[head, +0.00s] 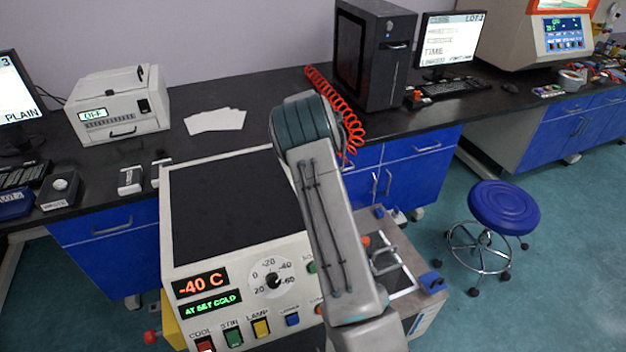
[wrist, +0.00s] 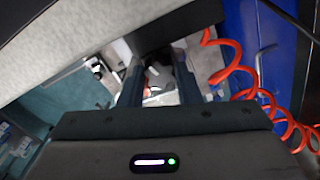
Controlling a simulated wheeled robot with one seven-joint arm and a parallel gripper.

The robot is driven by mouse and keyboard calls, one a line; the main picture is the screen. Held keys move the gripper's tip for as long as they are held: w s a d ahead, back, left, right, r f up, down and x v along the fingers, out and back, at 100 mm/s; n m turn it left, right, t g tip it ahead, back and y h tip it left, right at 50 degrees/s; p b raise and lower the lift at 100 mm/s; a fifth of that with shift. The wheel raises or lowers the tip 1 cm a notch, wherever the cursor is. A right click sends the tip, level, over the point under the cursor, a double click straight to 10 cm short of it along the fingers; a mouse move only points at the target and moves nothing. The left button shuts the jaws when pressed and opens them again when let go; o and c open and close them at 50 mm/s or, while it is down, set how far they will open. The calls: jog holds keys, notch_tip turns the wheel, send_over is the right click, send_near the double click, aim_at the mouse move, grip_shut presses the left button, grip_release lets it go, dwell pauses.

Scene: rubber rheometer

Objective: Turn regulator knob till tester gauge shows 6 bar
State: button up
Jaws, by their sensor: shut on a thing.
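My gripper (wrist: 157,72) shows in the wrist view, its two dark fingers closed on a small dark, rounded part, which I take to be the regulator knob (wrist: 160,77). The knob is mostly hidden between the fingers, and its turn angle cannot be told. Pale and reddish bits show just behind it, too small to make out. In the head view my arm hides the gripper and the knob. The white tester (head: 235,248) stands in front, its panel reading -40 C and AT SET COLD. No pressure gauge reading can be made out in either view.
A red coiled hose (head: 342,118) hangs by the black computer tower (head: 373,55); it also runs close right of my gripper in the wrist view (wrist: 238,72). A blue stool (head: 501,207) stands on open floor at right. A white printer-like box (head: 118,103) sits on the bench.

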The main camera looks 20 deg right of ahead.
jog(key=shift+m, duration=0.3)
dwell(0.4)
jog(key=o, duration=1)
jog(key=shift+c, duration=0.2)
jog(key=shift+r, duration=0.15)
notch_tip(320, 180, up, 14)
jog(key=b, duration=0.1)
jog(key=shift+f, duration=0.2)
